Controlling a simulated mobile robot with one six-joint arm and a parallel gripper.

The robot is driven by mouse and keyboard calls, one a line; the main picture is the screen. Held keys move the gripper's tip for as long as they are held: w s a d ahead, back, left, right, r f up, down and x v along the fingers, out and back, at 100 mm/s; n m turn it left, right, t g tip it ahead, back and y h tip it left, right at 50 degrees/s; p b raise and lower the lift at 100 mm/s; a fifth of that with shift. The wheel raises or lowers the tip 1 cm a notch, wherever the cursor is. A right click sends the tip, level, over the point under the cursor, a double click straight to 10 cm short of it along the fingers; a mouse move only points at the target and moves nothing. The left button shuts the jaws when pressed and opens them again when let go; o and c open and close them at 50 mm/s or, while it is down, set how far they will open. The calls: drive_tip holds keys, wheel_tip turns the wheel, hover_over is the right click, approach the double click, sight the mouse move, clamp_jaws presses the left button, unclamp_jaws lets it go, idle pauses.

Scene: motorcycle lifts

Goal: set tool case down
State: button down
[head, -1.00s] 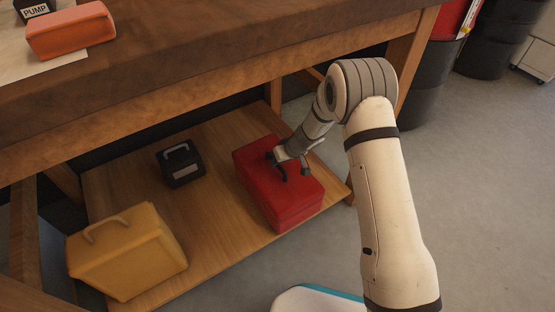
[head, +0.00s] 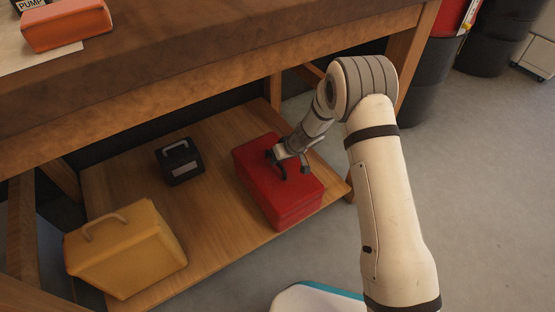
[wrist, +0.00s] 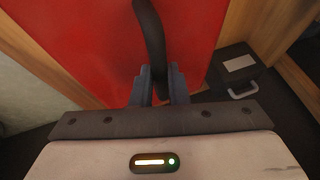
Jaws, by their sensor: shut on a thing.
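The tool case is a red box (head: 277,190) at the right end of the wooden lower shelf (head: 215,215) under the workbench. In the head view it appears to rest on the shelf, though its underside is hidden. My gripper (head: 281,164) is at the top of the red case, shut on its dark handle. In the wrist view the two fingers (wrist: 159,88) close on the black handle (wrist: 152,40), with the red surface (wrist: 85,45) behind it.
A small black case (head: 180,161) stands to the left on the shelf, and a yellow case (head: 125,250) at the front left. The wooden workbench top (head: 200,75) overhangs the shelf, with an orange-red box (head: 66,25) on it. Dark drums (head: 425,80) stand behind at right.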

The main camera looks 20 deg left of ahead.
drive_tip(key=shift+w+f+b, duration=0.1)
drive_tip(key=shift+f+b, duration=0.05)
drive_tip(key=shift+b, duration=0.15)
drive_tip(key=c, duration=1.3)
unclamp_jaws()
drive_tip(key=shift+f, duration=0.15)
drive_tip(key=p+v, duration=0.2)
drive_tip(key=v, duration=0.6)
drive_tip(key=shift+a, duration=0.1)
